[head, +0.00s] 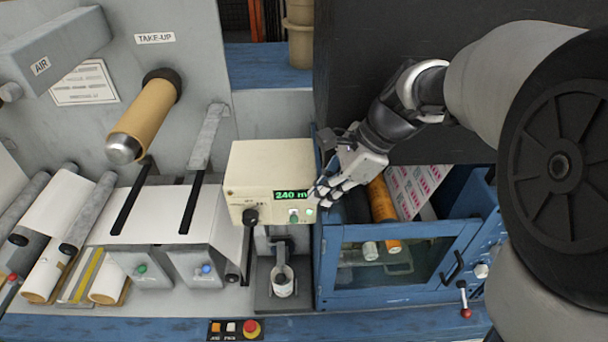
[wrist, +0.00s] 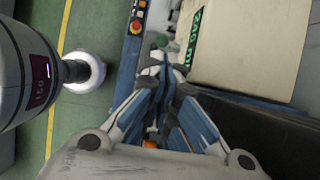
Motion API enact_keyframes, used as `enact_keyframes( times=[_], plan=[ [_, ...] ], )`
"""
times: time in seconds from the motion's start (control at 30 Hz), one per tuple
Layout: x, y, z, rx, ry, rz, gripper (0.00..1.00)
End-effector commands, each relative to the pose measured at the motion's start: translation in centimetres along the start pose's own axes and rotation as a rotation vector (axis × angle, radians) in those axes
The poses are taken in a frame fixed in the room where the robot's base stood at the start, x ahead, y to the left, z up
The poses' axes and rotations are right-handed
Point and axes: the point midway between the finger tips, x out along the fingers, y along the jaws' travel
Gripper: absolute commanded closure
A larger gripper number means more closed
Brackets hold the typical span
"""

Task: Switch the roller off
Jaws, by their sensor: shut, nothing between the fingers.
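A cream control box (head: 265,165) shows a green "240 m" display (head: 291,195). On its front are a black knob (head: 250,216), a green button (head: 294,217) and a small lit green lamp (head: 310,211). My gripper (head: 314,196) is shut and empty, its fingertips just in front of the box's lower right corner, close to the display's end. In the wrist view my gripper (wrist: 160,62) points at the green button (wrist: 160,41) beside the box (wrist: 250,45). I cannot tell whether the tips touch it. The take-up roller (head: 142,125) carries a brown core.
A blue cabinet (head: 400,285) with a window and a red-knobbed lever (head: 464,300) stands right of the box. A small panel (head: 236,330) with a red stop button sits on the front blue rail. Left are rolls and web guides.

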Motion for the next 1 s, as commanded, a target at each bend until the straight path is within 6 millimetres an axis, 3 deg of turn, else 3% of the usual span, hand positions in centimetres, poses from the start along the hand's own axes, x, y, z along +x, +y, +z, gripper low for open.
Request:
enact_keyframes(
  times=[0.2,0.4,1.0],
  plan=[
    [4.2,0.1,0.0,0.000,0.001,0.005,1.00],
    [6.1,0.1,0.0,0.001,0.001,0.001,1.00],
    [6.7,0.1,-0.1,-0.009,0.002,-0.018,1.00]
  ],
)
